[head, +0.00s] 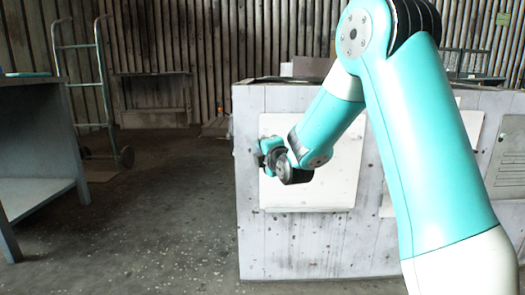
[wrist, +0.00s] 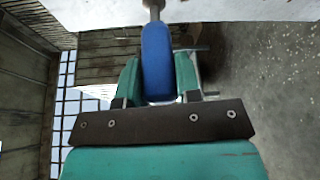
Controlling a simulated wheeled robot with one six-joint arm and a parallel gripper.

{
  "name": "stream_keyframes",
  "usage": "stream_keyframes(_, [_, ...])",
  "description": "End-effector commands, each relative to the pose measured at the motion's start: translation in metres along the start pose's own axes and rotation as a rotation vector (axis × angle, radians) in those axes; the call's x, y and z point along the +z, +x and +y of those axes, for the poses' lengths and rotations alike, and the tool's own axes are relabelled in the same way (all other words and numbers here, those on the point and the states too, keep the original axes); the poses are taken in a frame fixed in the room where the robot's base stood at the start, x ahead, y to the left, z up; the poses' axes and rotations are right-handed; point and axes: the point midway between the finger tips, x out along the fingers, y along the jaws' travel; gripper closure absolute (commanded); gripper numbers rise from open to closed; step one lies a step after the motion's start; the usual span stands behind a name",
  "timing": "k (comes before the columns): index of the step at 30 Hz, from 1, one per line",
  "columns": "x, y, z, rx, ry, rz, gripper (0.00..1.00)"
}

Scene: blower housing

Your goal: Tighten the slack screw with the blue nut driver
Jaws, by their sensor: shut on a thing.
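The blue nut driver (wrist: 157,62) stands between the teal fingers of my gripper (wrist: 157,80) in the wrist view. My gripper is shut on its blue handle, and the grey metal shaft points up to the top edge of that view. The tip of the driver is out of frame. In the head view my gripper (head: 268,152) is in front of the white panel (head: 315,195) on the blower housing (head: 290,245). I cannot make out the driver there. The slack screw does not show in either view, and I cannot tell whether the driver touches anything.
A grey table (head: 35,130) with a lower shelf stands at the left, with a teal hand truck (head: 85,90) behind it. A louvred panel (head: 510,160) is at the far right of the housing. The concrete floor between table and housing is clear.

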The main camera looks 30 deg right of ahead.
Motion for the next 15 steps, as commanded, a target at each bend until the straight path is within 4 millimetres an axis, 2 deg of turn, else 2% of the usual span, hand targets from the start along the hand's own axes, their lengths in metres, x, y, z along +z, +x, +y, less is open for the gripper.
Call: stream_keyframes(15, [-0.027,-0.061,-0.001,0.003,-0.002,0.003,0.97])
